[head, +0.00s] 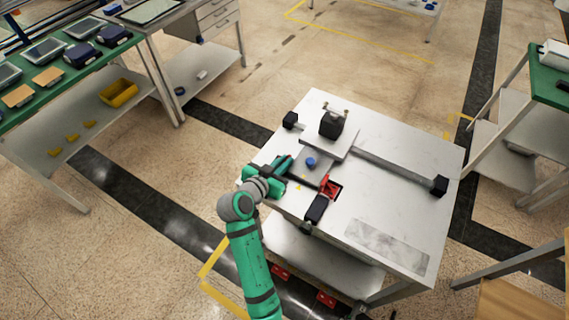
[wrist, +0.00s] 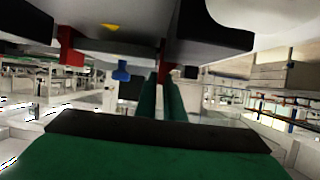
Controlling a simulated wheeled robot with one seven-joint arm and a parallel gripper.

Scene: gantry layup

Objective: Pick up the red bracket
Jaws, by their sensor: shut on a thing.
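A red bracket (wrist: 164,68) shows at the tips of my two green fingers in the wrist view, under a dark block, and my gripper (wrist: 163,78) is shut on it. Part of it is hidden by the fingers. In the head view my gripper (head: 287,164) is low at the left edge of the white table. A red piece (head: 328,186) shows to its right, by a black block; I cannot tell whether this is the bracket in my fingers.
The white table (head: 385,215) carries a blue knob (head: 310,162), a grey plate with a black block (head: 331,124), and a long rail (head: 390,165). The table's front right is mostly clear. A green-topped bench (head: 52,85) with devices stands at the left.

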